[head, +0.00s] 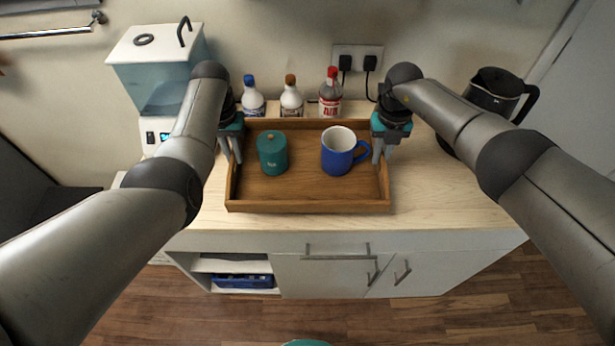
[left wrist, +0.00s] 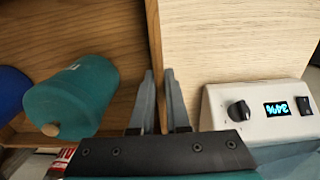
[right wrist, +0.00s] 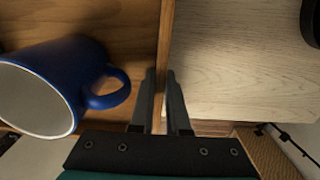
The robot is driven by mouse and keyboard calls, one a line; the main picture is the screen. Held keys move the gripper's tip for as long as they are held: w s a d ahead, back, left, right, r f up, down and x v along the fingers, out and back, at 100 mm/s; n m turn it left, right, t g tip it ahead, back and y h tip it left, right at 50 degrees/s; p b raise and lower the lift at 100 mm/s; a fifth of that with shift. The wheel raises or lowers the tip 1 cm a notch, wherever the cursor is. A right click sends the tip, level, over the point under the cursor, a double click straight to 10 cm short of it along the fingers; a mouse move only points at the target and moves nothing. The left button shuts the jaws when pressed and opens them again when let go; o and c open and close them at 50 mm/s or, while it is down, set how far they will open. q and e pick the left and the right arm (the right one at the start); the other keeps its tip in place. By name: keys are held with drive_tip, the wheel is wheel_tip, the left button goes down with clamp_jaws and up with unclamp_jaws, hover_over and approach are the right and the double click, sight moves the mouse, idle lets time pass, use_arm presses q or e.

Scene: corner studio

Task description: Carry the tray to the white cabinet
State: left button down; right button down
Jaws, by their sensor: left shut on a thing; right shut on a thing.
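A brown wooden tray (head: 305,206) is at the wood-topped white cabinet (head: 440,215), over its top; I cannot tell whether it touches the surface. A teal lidded canister (head: 272,155) and a blue mug (head: 337,158) with a white inside stand upright in the tray. My left gripper (head: 236,155) is shut on the tray's left wall, which shows between its fingers in the left wrist view (left wrist: 158,105). My right gripper (head: 382,152) is shut on the tray's right wall, also seen in the right wrist view (right wrist: 162,105).
Several bottles (head: 291,98) stand behind the tray against the wall. A water dispenser (head: 160,80) with a white base is at the back left, a black kettle (head: 492,97) at the back right. Bare top shows right of the tray.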

sight(237, 166)
use_arm(q)
drive_tip(key=shift+f, duration=0.15)
use_arm(e)
drive_tip(key=shift+f, duration=0.1)
